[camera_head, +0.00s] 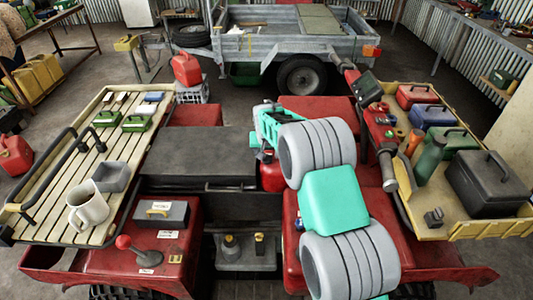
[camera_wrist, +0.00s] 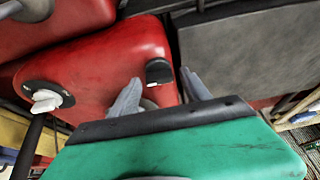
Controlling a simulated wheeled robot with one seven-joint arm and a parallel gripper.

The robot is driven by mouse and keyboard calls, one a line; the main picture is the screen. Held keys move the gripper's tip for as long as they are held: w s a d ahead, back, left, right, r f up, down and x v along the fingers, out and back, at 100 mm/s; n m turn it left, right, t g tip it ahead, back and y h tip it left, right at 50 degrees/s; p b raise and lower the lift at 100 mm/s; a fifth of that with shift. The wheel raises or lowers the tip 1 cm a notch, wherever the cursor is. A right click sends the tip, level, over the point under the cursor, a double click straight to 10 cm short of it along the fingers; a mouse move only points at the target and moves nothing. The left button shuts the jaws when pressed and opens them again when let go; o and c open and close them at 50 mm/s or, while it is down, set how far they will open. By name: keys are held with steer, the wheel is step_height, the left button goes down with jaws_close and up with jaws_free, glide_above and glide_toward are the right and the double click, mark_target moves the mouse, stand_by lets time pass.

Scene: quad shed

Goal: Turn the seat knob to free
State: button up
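In the wrist view, a small black knob (camera_wrist: 158,70) with a pale mark sits on the upper right part of a red body (camera_wrist: 95,65), near the edge of a dark seat (camera_wrist: 245,50). The seat also shows in the head view (camera_head: 198,152). My gripper (camera_wrist: 161,79) is open. Its two grey fingers are apart, with the knob between them in the picture; I cannot tell whether they touch it. Nothing is held. In the head view my teal hand is by the seat's right edge; its fingertips and the knob are not clear there.
A white-tipped knob on a black disc (camera_wrist: 45,100) is left on the red body. A slatted rack (camera_head: 125,150) holds a mug (camera_head: 88,208) and tins. A right tray (camera_head: 462,215) holds a dark toolbox (camera_head: 488,183) and bottles. A trailer (camera_head: 290,45) stands behind.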

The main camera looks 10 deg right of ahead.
jaws_close()
stand_by(0.4)
steer(key=shift+f+b, duration=0.1)
steer(key=shift+b, duration=0.25)
steer(key=n+b, duration=0.1)
steer(key=n+y+b, duration=0.1)
steer(key=shift+d+f+n+b, duration=0.15)
steer(key=shift+n+b, duration=0.15)
steer(key=n+y+b, duration=0.1)
steer(key=n+b, duration=0.1)
steer(key=n, duration=0.2)
steer(key=shift+d+n+y+b, duration=0.1)
steer(key=shift+n+y+b, duration=0.2)
steer(key=shift+y+b, duration=0.1)
steer(key=n, duration=0.2)
steer(key=n+g+y+p, duration=0.1)
steer(key=n, duration=0.1)
steer(key=shift+w+d+r+g, duration=0.1)
steer(key=shift+r+g, duration=0.2)
steer(key=shift+r, duration=0.05)
steer(key=n+g+y+p, duration=0.1)
steer(key=n+p, duration=0.2)
steer(key=shift+r+n+p, duration=0.15)
steer(key=shift+n+p, duration=0.15)
steer(key=shift+w+n+g+p, duration=0.1)
steer(key=shift+n+g+p, duration=0.2)
steer(key=shift+n+p, duration=0.65)
steer(key=shift+f, duration=0.2)
